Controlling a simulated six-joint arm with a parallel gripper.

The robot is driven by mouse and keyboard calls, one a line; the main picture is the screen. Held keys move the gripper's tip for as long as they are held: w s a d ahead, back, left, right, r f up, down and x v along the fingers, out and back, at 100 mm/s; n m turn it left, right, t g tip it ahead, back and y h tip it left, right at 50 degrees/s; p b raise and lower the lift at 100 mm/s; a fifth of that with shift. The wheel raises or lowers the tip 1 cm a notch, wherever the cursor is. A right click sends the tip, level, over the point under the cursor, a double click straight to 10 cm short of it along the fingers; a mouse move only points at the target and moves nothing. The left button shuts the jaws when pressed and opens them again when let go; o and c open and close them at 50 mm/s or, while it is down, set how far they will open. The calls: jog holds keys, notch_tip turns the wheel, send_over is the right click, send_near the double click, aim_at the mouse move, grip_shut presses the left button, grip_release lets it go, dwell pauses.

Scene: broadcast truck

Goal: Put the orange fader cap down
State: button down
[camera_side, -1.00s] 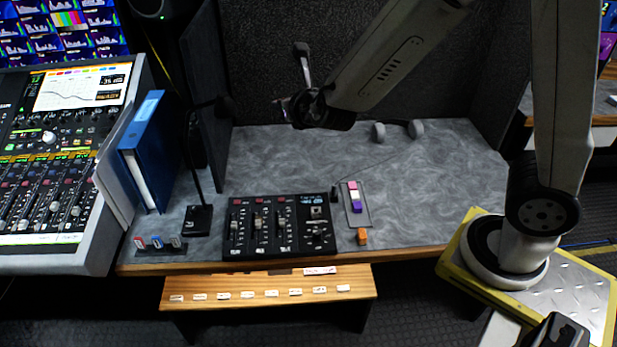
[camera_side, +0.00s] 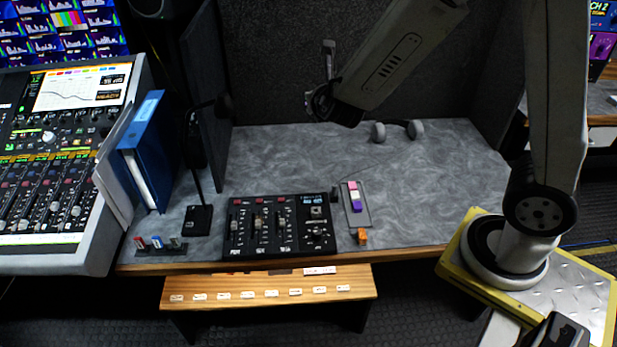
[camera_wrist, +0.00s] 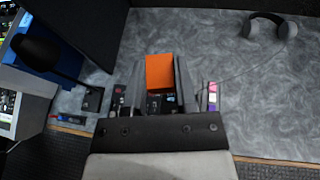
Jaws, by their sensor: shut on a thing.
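The orange fader cap (camera_wrist: 160,71) shows as a flat orange face between the two fingers in the wrist view. My gripper (camera_wrist: 159,62) is shut on it, with the desk beyond. In the side view my gripper (camera_side: 321,102) is high over the back of the grey desk (camera_side: 440,180), and the cap in it cannot be made out there. A separate small orange piece (camera_side: 362,237) rests on the desk near the front edge. It is just below a grey strip (camera_side: 364,212) bearing pink, white and purple caps.
A black fader panel (camera_side: 290,208) stands left of the strip. Headphones (camera_side: 415,129) lie at the back. A microphone base (camera_side: 197,220), blue binder (camera_side: 142,150) and small coloured pieces on a black holder (camera_side: 160,249) are at left. The desk's right side is clear.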

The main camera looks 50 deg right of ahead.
jog(key=s+d+f+m+g+h, duration=0.4)
jog(key=s+d+f+m+g, duration=1)
jog(key=s+m+g, duration=0.35)
jog(key=s+a+f+m+g+y, duration=0.1)
jog(key=s+a+f+m+y, duration=0.4)
jog(key=m+y, duration=0.55)
jog(key=s+a+f+m+g+y, duration=0.2)
jog(key=s+a+f+m+y, duration=0.1)
jog(key=s+m+y, duration=0.65)
jog(key=w+f+m+t+y, duration=0.3)
jog(key=w+m+t, duration=0.5)
jog(key=m+t, duration=0.6)
jog(key=shift+a+t+y, duration=0.3)
jog(key=shift+t+y, duration=0.05)
jog(key=shift+y, duration=0.15)
jog(key=shift+w+f, duration=0.15)
jog(key=shift+w, duration=0.05)
